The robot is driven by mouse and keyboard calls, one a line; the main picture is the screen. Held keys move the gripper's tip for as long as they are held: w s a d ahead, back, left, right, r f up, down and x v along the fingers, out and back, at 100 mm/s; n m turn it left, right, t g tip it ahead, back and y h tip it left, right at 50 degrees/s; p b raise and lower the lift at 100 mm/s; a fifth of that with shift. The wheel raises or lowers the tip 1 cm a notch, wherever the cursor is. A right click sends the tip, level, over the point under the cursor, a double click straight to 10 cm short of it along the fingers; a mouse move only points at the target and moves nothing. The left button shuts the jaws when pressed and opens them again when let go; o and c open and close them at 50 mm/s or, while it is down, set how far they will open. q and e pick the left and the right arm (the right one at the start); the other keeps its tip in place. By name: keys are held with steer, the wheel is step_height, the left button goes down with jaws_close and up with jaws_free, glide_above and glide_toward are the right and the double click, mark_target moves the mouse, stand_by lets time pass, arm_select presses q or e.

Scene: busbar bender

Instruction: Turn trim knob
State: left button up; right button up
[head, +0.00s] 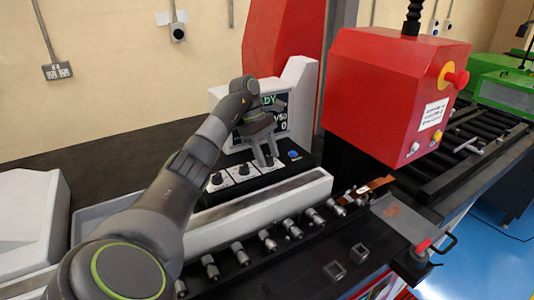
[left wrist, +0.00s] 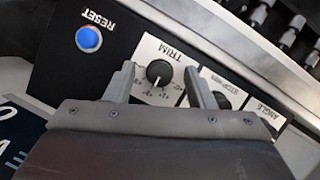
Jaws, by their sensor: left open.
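The trim knob (left wrist: 158,71) is a small black knob on a white dial plate marked TRIM, seen in the left wrist view. My left gripper (left wrist: 162,80) is open, with one finger on each side of the trim knob in that view; I cannot tell whether either finger touches it. In the head view my left gripper (head: 266,162) reaches down over the control panel (head: 230,198) and hides the trim knob. My right gripper is not in view.
A blue RESET button (left wrist: 89,38) sits beside the trim plate. The STOP knob (left wrist: 222,99) is close on the other side. A display (head: 270,112) stands behind the panel. A red machine head (head: 380,95) and a row of metal rollers (head: 268,240) are nearby.

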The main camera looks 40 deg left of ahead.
mark_target(267, 157)
arm_select(q)
steer(key=shift+r, duration=0.1)
step_height(267, 157, up, 10)
steer(key=p, duration=1)
